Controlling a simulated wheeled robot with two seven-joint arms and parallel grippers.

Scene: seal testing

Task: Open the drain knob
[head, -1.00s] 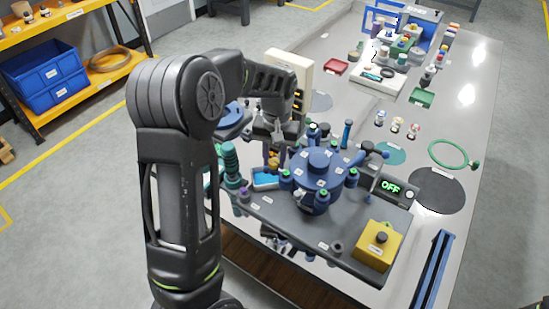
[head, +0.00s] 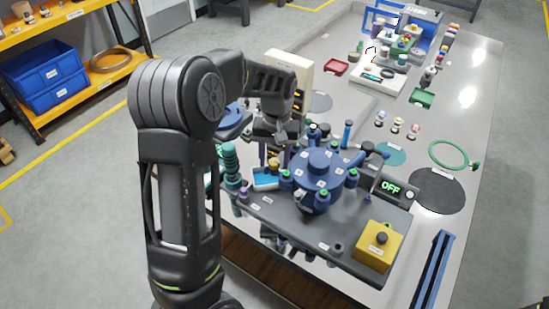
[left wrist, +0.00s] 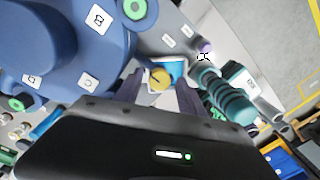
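A small yellow knob (head: 274,163) with a dark line across its top sits beside the blue vessel (head: 319,168), above a light-blue tray (head: 264,179). It is the likely drain knob, though I can read no label on it. In the left wrist view the yellow knob (left wrist: 160,77) shows between the two fingers of my left gripper (left wrist: 158,92), which stand apart. My left gripper (head: 268,150) points down over the knob in the head view; I cannot tell whether the fingers touch it. My right gripper is not in view.
A ribbed teal column (head: 230,165) stands just left of the tray. A display (head: 391,187) reads OFF. A yellow box with a black knob (head: 378,245) stands at the front right of the dark base plate (head: 300,232).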

